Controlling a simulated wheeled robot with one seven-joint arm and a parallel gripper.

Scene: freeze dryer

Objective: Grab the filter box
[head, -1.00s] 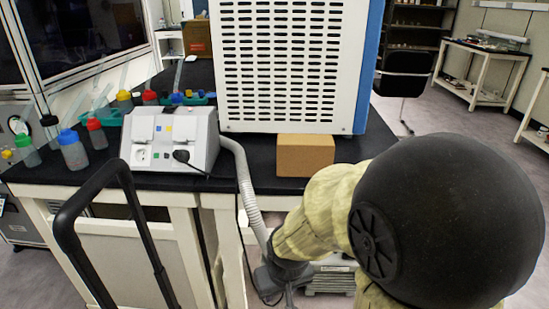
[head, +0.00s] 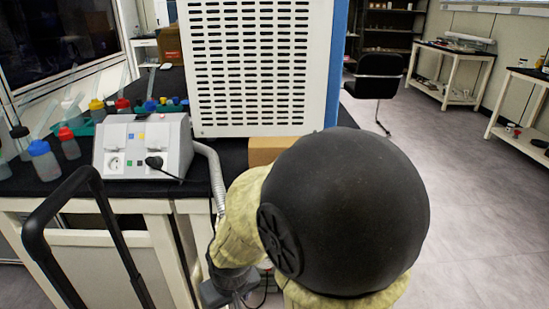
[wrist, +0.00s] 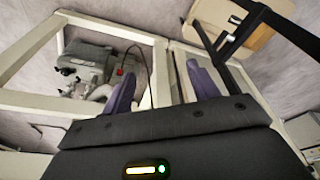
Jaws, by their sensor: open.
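A plain brown box (head: 264,150), which I take for the filter box, sits on the black bench top below the white slotted machine, near the front edge. In the head view my arm hides its right part. My gripper (wrist: 161,69) shows in the wrist view as two purple-grey fingers, spread apart with nothing between them. In the head view the end of my arm hangs low in front of the bench, below the box, and the fingers cannot be made out. The box is not recognisable in the wrist view.
The white slotted machine (head: 262,70) stands behind the box. A grey control unit (head: 143,147) with a ribbed hose (head: 212,172) and several bottles stand to the left. A black handle frame (head: 87,190) is at lower left. Open floor (head: 460,200) lies right.

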